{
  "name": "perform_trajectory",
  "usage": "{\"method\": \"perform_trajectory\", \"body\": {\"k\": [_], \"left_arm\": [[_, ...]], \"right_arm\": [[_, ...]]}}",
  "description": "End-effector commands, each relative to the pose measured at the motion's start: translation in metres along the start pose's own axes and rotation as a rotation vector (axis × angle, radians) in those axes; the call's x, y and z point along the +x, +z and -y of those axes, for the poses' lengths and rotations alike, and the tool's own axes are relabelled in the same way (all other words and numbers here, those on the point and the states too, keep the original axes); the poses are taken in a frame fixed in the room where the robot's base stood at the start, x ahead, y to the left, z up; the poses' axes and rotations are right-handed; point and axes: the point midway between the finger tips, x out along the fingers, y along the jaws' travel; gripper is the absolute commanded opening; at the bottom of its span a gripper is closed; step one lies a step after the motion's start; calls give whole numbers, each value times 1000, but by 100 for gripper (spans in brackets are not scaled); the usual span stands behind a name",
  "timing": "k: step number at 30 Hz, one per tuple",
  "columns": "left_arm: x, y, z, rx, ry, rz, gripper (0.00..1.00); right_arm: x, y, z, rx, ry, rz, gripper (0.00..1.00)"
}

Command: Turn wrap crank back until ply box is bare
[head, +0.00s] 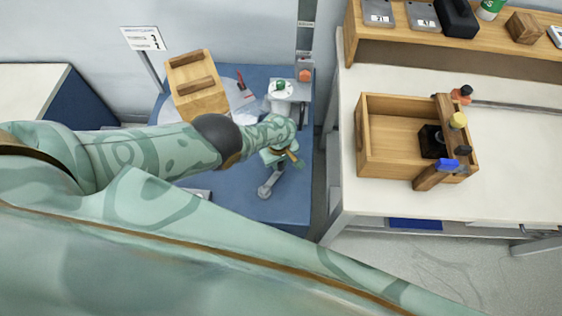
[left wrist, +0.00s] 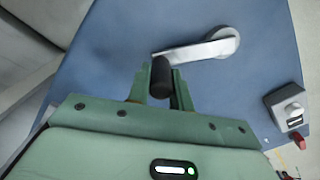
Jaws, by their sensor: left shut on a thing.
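The two green fingers of my left gripper (left wrist: 161,88) are shut around the knob, one on each side. The ply box (head: 198,92), light wood with two darker bars, stands on a grey round plate (head: 232,78) behind my forearm. I cannot make out any film on it. My right gripper is out of view.
A white device with a green-topped knob (head: 281,87) and a red button (head: 305,75) stand at the blue bench's back right. A white table to the right holds an open wooden crate (head: 362,142). A sign on a post (head: 144,38) stands behind the box.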

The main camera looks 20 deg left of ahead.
Motion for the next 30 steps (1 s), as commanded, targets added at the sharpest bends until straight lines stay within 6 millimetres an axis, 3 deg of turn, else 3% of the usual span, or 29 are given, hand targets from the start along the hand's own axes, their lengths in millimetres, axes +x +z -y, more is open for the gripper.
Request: {"method": "perform_trajectory", "body": {"k": [10, 11, 13, 23, 26, 30], "left_arm": [[2, -1, 6, 4, -13, -2, 0], [2, -1, 6, 4, -13, -2, 27], [2, -1, 6, 4, -12, -2, 43], [-3, -1, 3, 3, -5, -2, 43], [-15, -1, 2, 3, -4, -3, 43], [-46, -1, 1, 4, -3, -4, 43]], "right_arm": [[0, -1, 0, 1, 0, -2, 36], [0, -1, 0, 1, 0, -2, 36], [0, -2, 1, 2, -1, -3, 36], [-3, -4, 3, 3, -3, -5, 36], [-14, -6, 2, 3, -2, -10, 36], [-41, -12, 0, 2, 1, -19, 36]]}}
